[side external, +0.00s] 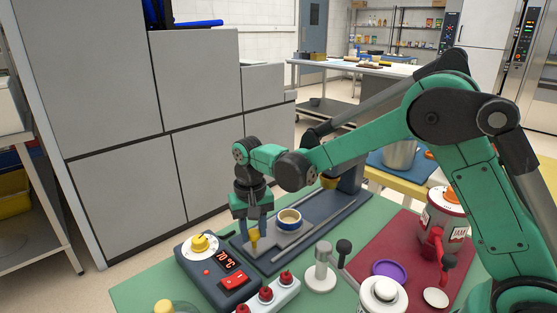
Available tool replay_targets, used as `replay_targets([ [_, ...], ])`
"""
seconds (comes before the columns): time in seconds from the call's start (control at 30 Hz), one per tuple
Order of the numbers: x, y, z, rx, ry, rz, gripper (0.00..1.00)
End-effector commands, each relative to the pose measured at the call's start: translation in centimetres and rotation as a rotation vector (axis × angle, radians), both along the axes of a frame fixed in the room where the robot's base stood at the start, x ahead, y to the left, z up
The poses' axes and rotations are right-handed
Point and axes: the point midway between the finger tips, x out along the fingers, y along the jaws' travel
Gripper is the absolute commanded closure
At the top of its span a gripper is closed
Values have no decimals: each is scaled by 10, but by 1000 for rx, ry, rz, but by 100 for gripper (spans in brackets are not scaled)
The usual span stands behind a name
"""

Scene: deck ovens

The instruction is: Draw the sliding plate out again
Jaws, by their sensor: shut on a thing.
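The sliding plate (280,240) is a flat grey plate on a long dark blue base (328,226). A small round dish (289,222) with a blue outside and a cream rim stands on the plate. A yellow handle (255,240) rises at the plate's near left end. My gripper (254,231) points down there and is shut on the yellow handle. The fingers hide part of the handle, so the exact grip is hard to see.
A control box (215,268) with a yellow knob and a red "70 °C" display sits close to the left of the base. A red-buttoned strip (268,295), a metal post (320,268) and a jam dispenser (441,222) stand nearby. A dark column (351,176) rises at the base's far end.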

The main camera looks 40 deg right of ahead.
Motion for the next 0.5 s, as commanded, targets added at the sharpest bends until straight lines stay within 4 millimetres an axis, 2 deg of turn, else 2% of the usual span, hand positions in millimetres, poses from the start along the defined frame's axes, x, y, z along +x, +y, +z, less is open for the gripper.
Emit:
replay_targets([
  [0.03, 1, 7, 0, 16, -5, 11, 100],
  [0.07, 1, 7, 0, 16, -6, 11, 61],
  [0.1, 1, 6, 0, 16, -6, 11, 50],
  [0.17, 1, 6, 0, 16, -4, 10, 35],
  [0.5, 0, 4, 3, 11, -1, 7, 35],
])
